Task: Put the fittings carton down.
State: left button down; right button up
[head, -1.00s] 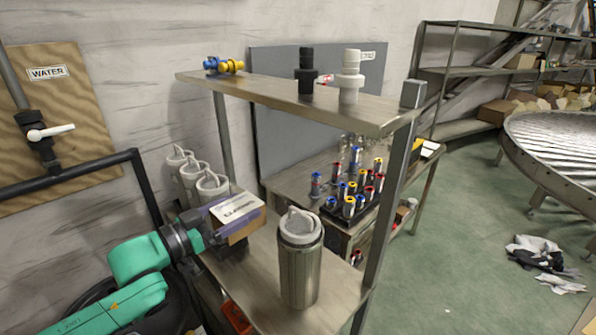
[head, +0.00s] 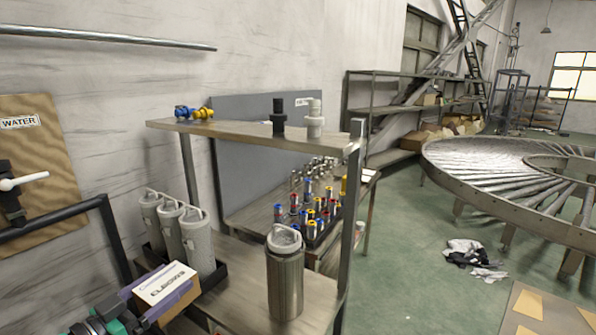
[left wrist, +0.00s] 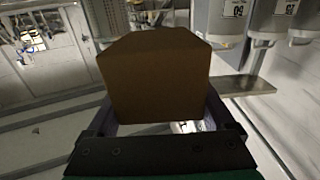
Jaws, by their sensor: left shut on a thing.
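The fittings carton (head: 167,284) is a small brown box with a white top label that reads ELBOWS. My left gripper (head: 138,306) is shut on it, with purple-grey finger parts along its sides. In the head view the carton is at the lower left, in front of the left end of the cart's lower shelf (head: 235,279). In the left wrist view the carton (left wrist: 155,80) fills the middle between the fingers and looks held clear of any surface. Its underside is hidden in the head view. My right gripper is in neither view.
Several grey canisters (head: 197,243) stand in a dark tray at the shelf's back left. A steel canister (head: 285,275) stands at its front right. Bare shelf lies between them.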

pick_arm(q)
jog(key=shift+n+y, duration=0.5)
jog(key=shift+y, duration=0.2)
jog(key=f, duration=0.5)
jog(key=shift+s+f, duration=0.35)
jog(key=s+d+f+n+t+y, duration=0.2)
jog(key=s+d+f+n+y, duration=0.2)
jog(key=f, duration=0.9)
jog(key=s+d+y, duration=0.3)
jog(key=s+d, duration=0.2)
jog(key=s, duration=0.1)
jog(key=shift+s+d+n, duration=0.3)
jog(key=shift+s+d, duration=0.05)
jog(key=shift+s, duration=0.05)
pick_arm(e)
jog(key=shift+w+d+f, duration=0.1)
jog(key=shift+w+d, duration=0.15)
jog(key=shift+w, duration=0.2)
